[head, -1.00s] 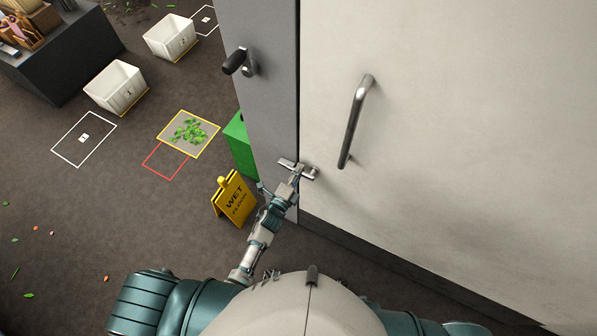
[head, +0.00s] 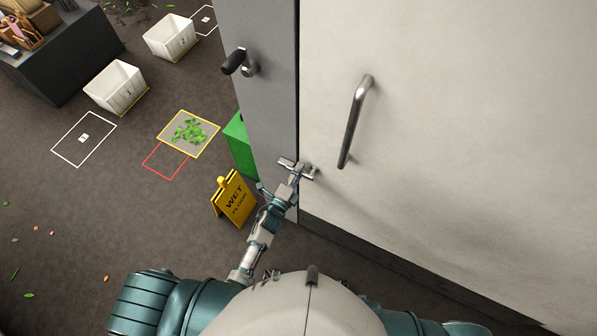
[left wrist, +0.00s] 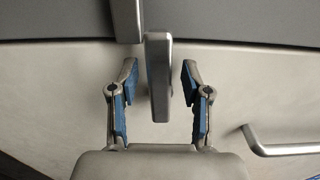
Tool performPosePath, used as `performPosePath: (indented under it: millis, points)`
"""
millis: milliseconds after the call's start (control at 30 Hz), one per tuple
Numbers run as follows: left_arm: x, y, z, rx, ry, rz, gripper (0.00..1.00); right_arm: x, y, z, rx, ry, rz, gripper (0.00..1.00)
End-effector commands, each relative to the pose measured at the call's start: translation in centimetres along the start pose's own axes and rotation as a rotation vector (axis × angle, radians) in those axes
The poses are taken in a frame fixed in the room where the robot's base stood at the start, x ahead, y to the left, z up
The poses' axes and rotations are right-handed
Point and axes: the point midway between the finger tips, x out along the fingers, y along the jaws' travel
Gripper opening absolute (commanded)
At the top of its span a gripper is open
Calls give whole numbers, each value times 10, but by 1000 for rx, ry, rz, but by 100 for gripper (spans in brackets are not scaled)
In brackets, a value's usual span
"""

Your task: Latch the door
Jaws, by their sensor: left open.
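The cream door (head: 450,140) fills the right of the head view and looks closed against the grey frame (head: 270,100), with a thin dark seam between. A metal latch (head: 309,172) sits low at this seam. My left gripper (head: 291,180) is at the latch, partly covering it. In the left wrist view, the latch's grey lever (left wrist: 158,75) stands between the two open fingers of my left gripper (left wrist: 158,85). Gaps show on both sides of the lever, so neither blue pad touches it. My right gripper is not in view.
A bar handle (head: 355,120) is on the door, and a dark-gripped lever (head: 235,62) is on the frame. A yellow wet-floor sign (head: 234,199) and a green box (head: 240,145) stand left of my left arm. White bins (head: 115,87) stand farther back on the floor.

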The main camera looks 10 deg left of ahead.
Motion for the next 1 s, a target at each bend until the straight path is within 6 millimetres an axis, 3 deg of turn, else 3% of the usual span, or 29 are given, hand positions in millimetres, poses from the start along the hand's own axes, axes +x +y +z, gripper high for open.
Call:
performPosePath:
  millis: [167, 400, 600, 1000]
  points:
    - [-25, 1, 0, 0, 0, 3, 48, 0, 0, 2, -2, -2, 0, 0]
    - [-79, 2, 0, 0, 0, 5, 48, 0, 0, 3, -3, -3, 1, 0]
    - [-110, 3, 0, 1, 0, 5, 48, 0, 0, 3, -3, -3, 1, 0]
    - [-118, 2, 0, 1, 0, 4, 48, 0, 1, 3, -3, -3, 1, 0]
